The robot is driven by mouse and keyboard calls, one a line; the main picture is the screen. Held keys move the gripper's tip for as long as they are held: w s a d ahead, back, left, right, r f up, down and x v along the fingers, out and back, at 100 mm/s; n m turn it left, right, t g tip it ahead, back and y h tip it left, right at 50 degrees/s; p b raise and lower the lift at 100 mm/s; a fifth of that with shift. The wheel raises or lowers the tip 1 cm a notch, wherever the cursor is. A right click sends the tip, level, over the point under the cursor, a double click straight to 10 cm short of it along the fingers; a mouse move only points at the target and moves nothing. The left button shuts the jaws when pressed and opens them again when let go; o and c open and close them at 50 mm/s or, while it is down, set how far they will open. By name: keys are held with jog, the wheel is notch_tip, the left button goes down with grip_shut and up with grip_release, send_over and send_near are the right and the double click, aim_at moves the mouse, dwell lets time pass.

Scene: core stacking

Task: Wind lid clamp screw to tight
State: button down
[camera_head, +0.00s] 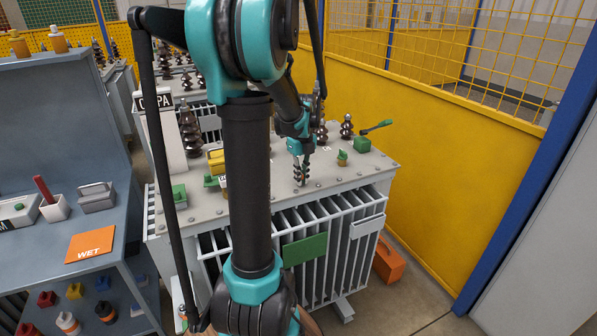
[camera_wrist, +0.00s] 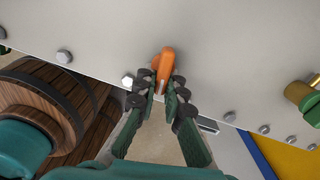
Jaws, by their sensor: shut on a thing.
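The transformer lid (camera_head: 330,165) is a pale grey plate with bolts along its rim; it also fills the upper part of the wrist view (camera_wrist: 230,55). In the head view my gripper (camera_head: 300,178) points down at the lid's front edge. The fingers hide most of the screw there, and its threads and lower end cannot be seen.
Dark ribbed insulators (camera_head: 190,130) and a green lever valve (camera_head: 363,144) stand on the lid. A yellow fence (camera_head: 430,160) runs close behind on the right. A blue-grey bench (camera_head: 125,215) with an orange WET card (camera_head: 90,244) stands left. Wooden drums (camera_wrist: 50,90) show below the lid.

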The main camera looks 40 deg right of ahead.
dwell(0.5)
jog(key=m, duration=0.5)
jog(key=shift+w+a, duration=0.1)
jog(key=shift+a, duration=0.2)
jog(key=c, duration=1.5)
grip_release()
jog(key=shift+c, duration=0.2)
notch_tip(320, 180, up, 12)
